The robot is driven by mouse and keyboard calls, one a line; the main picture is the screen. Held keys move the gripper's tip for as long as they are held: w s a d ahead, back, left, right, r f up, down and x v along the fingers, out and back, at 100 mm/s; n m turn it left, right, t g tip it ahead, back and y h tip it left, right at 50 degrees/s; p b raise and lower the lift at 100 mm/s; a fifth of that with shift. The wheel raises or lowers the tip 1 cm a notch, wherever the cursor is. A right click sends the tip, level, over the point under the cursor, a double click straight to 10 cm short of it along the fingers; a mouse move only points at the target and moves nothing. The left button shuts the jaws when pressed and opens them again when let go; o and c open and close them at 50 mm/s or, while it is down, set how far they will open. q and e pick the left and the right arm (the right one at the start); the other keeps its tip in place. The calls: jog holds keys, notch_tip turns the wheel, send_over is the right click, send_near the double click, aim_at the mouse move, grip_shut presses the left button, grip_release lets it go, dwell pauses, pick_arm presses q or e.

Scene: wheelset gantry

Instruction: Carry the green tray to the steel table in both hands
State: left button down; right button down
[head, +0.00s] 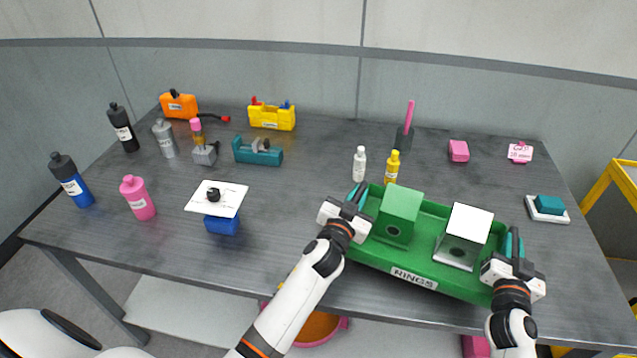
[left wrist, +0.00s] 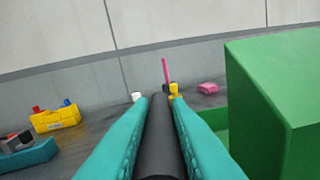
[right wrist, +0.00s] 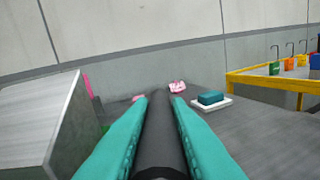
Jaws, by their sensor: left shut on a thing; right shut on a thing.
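The green tray (head: 455,285), labelled "RINGS", is at the front right of the steel table (head: 290,235). It carries a green box (head: 400,215) and a silver box with a white top (head: 465,235). My left gripper (head: 357,197) is shut at the tray's left end, and my right gripper (head: 514,246) is shut at its right end. In each wrist view a dark round bar lies between the teal fingers. The tray looks roughly level. I cannot tell whether its underside touches the tabletop.
A white bottle (head: 359,164) and a yellow bottle (head: 392,167) stand close behind the tray. A teal block on a white dish (head: 547,208) is to its right. A blue block under a white card (head: 221,224) is to the left. Clear tabletop lies between.

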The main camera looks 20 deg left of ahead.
jog(key=shift+f, duration=0.1)
